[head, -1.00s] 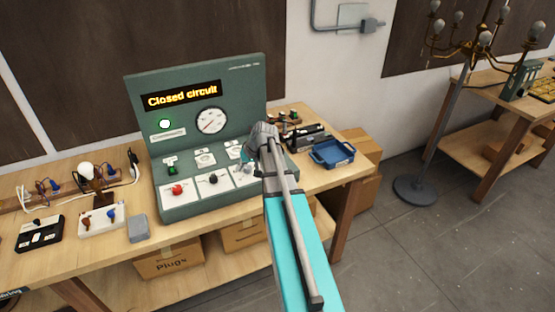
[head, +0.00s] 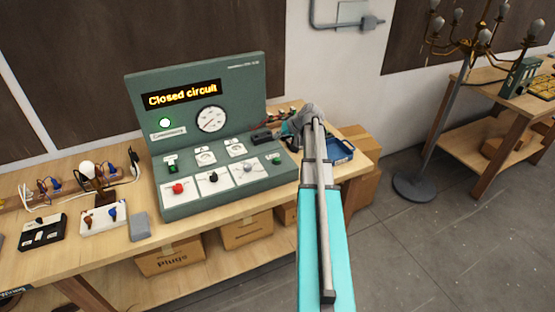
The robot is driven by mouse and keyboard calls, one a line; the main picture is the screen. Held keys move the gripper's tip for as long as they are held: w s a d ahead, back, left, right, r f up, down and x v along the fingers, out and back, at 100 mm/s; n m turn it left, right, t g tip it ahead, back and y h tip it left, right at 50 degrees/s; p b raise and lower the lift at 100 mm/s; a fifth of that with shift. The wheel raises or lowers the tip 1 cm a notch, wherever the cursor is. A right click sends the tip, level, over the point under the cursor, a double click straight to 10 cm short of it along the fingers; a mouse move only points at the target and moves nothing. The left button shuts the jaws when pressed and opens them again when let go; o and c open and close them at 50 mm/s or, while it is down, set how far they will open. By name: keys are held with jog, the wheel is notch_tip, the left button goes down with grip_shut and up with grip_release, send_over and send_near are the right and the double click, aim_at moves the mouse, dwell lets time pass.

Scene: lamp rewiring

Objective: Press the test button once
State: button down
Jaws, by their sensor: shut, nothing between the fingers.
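The green test panel (head: 245,90) stands on the wooden bench. Its screen (head: 181,94) reads "Closed circuit". The sloped front carries a red knob (head: 178,188), a black knob (head: 213,181), a grey control (head: 247,168), a green control (head: 171,162) at left and a small green one (head: 275,158) at right. Their labels are too small to read, so I cannot tell which is the test button. My gripper (head: 287,129) is shut and empty, right of the panel, apart from its controls; its fingertips are partly hidden.
A blue tray (head: 342,149) lies behind my arm at the bench's right end, by a black object (head: 262,136). A lamp base with a bulb (head: 87,170), a white block (head: 103,218) and a black block (head: 42,231) sit at left. A chandelier stand (head: 415,188) is at right.

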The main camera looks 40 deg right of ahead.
aim_at(278, 159)
jog(key=shift+f, duration=0.1)
notch_tip(278, 159, down, 9)
jog(key=b, duration=0.8)
jog(key=shift+r+b, duration=0.2)
jog(key=shift+b, duration=0.2)
jog(key=shift+f+b, duration=0.85)
dwell(2.2)
jog(key=shift+r, duration=0.2)
jog(key=shift+r+p, duration=0.7)
jog(key=shift+p, duration=0.2)
jog(key=shift+r+p, duration=2.5)
